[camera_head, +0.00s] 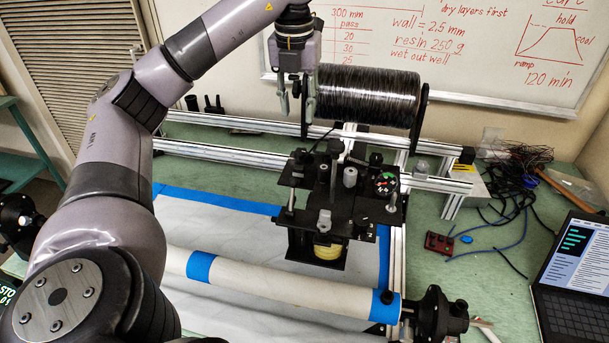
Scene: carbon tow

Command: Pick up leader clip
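My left gripper (295,112) hangs from the arm at the top middle, fingers pointing down. Its two fingers are apart, and I see nothing held between them. It shows just left of the black carbon tow spool (366,96) and above the aluminium rails. I cannot make out the leader clip for certain. It may be hidden or too small to tell. The black winding carriage (335,205) stands below and right of the gripper. A white tube with blue bands (270,277) lies across the front. My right gripper does not show.
Aluminium rails (232,123) cross behind the carriage. A black chuck (438,312) holds the tube's right end. A dark red block (438,243), a small blue piece (466,239), loose cables and a laptop (575,285) occupy the right. Green bench (480,275) shows between them.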

